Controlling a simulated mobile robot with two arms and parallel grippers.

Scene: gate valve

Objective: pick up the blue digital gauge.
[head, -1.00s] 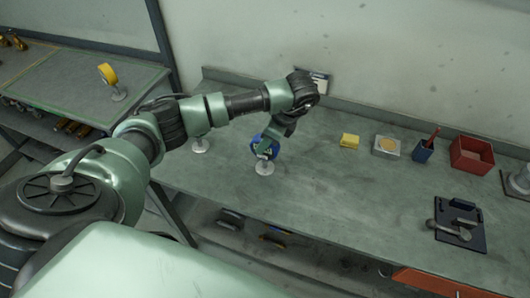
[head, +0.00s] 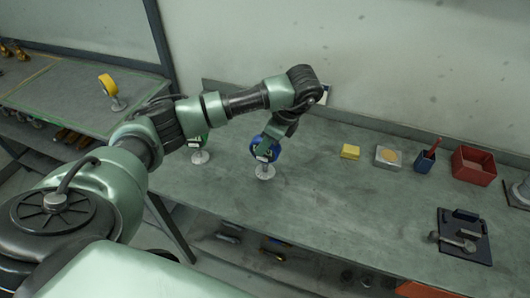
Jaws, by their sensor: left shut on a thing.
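The blue digital gauge (head: 273,154) stands upright on its pale round stand on the grey-green workbench (head: 340,215). My left gripper (head: 264,151) reaches down from the wrist above and is shut on the blue gauge, covering part of its face. The stand's round foot appears to be on or very near the bench top. My right gripper is not in view.
A green gauge (head: 198,146) on a stand is to the left, partly behind my arm. A yellow gauge (head: 107,84) stands on the side bench. Yellow block (head: 350,151), blue cup (head: 424,161), red bin (head: 473,164) and dark plate (head: 465,242) lie right. The bench front is clear.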

